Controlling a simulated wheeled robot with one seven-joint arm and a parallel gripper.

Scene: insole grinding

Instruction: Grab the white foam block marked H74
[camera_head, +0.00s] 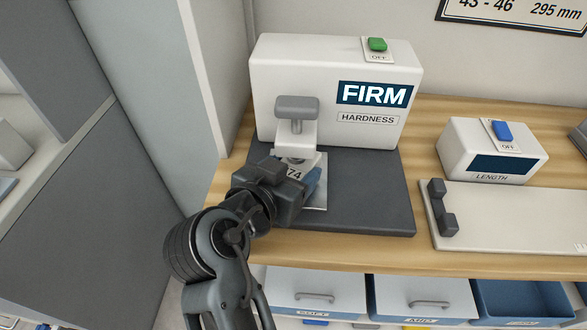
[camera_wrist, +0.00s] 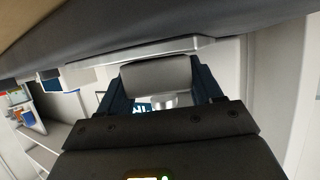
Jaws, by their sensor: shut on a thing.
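The white foam block (camera_head: 294,174), with "74" showing on its top, sits under the press of the hardness tester (camera_head: 275,80). My gripper (camera_head: 302,182) reaches in from the front left and is shut on the block; its wrist hides much of the block, including any first letter of the mark. In the wrist view, the dark blue fingers of my gripper (camera_wrist: 160,85) stand either side of a grey-shaded shape, which I cannot clearly tell as the block.
The tester's dark base (camera_head: 375,195) lies on a wooden bench (camera_head: 360,250). A length gauge (camera_head: 485,150) is at right. Labelled drawers (camera_head: 315,285) are below; a grey cabinet wall is at left.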

